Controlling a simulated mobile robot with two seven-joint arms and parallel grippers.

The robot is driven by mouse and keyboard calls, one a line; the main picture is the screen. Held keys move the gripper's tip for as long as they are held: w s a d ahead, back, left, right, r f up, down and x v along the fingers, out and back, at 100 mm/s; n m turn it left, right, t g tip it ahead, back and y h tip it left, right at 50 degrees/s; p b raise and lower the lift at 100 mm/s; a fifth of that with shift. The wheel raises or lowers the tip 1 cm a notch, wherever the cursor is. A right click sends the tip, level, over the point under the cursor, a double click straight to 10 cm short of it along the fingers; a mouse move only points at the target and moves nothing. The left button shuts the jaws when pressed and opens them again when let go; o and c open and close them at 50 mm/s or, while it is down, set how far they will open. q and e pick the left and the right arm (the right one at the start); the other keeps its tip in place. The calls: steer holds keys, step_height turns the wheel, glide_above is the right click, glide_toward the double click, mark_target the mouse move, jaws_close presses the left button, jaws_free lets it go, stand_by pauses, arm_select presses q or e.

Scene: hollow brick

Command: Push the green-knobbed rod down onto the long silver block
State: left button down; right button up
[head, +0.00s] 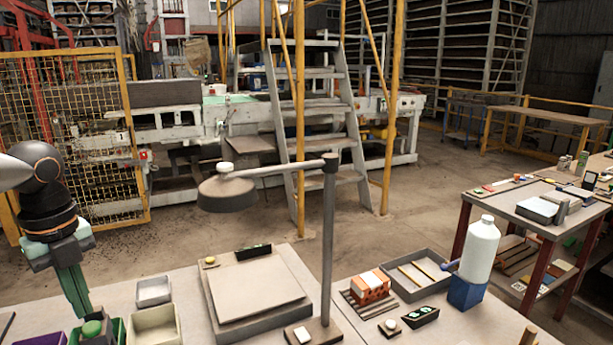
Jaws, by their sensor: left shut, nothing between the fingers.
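A round green knob (92,328) shows at the bottom left of the head view, by the table's front edge. Its rod is hidden below it. A greyish piece (99,340) lies just under the knob, cut by the picture's bottom edge; I cannot tell whether it is the long silver block. My left gripper (86,314) points down with its green fingers shut and empty. Its tips are just above and beside the knob in the picture; I cannot tell whether they touch it. My right gripper is out of view.

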arm_select(q)
step_height(320, 180, up, 4)
steer(key=shift+r+p, duration=0.25)
steer(key=shift+p, duration=1)
